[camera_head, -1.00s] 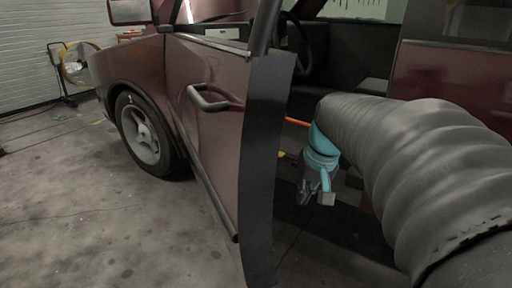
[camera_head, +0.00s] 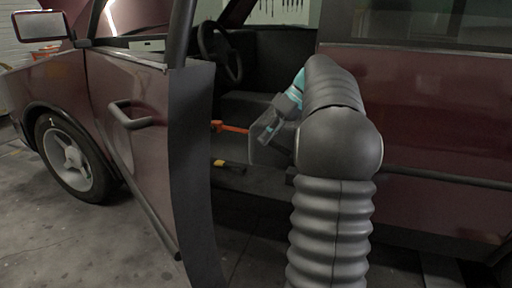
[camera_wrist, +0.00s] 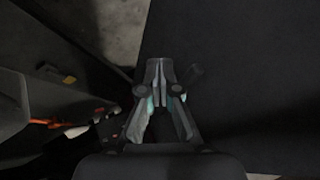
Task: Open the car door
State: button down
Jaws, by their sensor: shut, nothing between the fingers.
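The dark red car door (camera_head: 135,95) stands partly open in the head view, with its dark edge (camera_head: 190,170) facing me. Its outer handle (camera_head: 130,115) is on the left, apart from my gripper. My gripper (camera_head: 262,135) is in the doorway, to the right of the door edge, in front of the dark interior. In the wrist view my gripper (camera_wrist: 160,64) is shut and empty, its fingertips together. A large dark surface (camera_wrist: 250,70) fills the right of that view; I cannot tell whether it is the door's inner side. Contact with the door cannot be seen.
The car's rear body side (camera_head: 430,110) stands to the right, close to my arm. The steering wheel (camera_head: 222,52) and an orange part (camera_head: 232,127) show inside the doorway. The front wheel (camera_head: 70,158) is at left. Grey floor lies open at lower left.

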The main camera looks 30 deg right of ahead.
jog(key=w+a+f+b, duration=0.1)
jog(key=a+f, duration=0.6)
jog(key=a, duration=0.1)
jog(key=shift+a, duration=0.35)
